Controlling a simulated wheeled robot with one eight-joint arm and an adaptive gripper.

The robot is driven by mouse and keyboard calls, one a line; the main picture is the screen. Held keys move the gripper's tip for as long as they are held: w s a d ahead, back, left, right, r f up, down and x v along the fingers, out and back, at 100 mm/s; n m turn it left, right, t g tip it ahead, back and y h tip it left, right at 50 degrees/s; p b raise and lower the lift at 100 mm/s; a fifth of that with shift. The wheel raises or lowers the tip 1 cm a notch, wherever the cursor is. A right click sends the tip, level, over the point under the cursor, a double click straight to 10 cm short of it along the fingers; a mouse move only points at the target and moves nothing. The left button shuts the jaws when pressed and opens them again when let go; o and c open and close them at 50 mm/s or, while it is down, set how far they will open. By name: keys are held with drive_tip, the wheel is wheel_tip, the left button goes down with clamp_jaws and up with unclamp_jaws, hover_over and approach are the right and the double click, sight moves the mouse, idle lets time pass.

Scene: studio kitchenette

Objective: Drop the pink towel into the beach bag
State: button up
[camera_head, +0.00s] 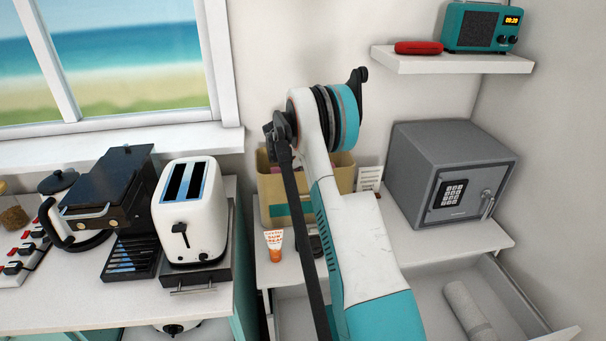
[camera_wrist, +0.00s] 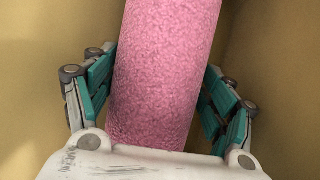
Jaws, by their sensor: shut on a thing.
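The pink towel (camera_wrist: 165,75) is a rolled, fuzzy cylinder that fills the middle of the wrist view. My gripper (camera_wrist: 158,72) is shut on it, with teal-padded fingers on both sides. Tan walls (camera_wrist: 275,60) surround the towel and fingers in the wrist view, which look like the inside of the beach bag. In the head view, the tan beach bag (camera_head: 270,190) with a teal band stands on the counter behind my arm. A small pink patch shows at its opening. My arm hides much of the bag and my gripper there. The towel's lower end is hidden.
A sunscreen tube (camera_head: 273,245) stands in front of the bag, and a small card (camera_head: 368,178) beside it. A grey safe (camera_head: 450,175) is at right. An open drawer (camera_head: 415,283) holds a rolled grey cloth (camera_head: 468,312). A toaster (camera_head: 190,212) is left.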

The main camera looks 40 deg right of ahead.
drive_tip(key=shift+f+b, duration=2.3)
drive_tip(key=shift+f, duration=1.55)
drive_tip(key=o, duration=1.3)
drive_tip(key=shift+r, duration=0.1)
drive_tip(key=v, duration=1.2)
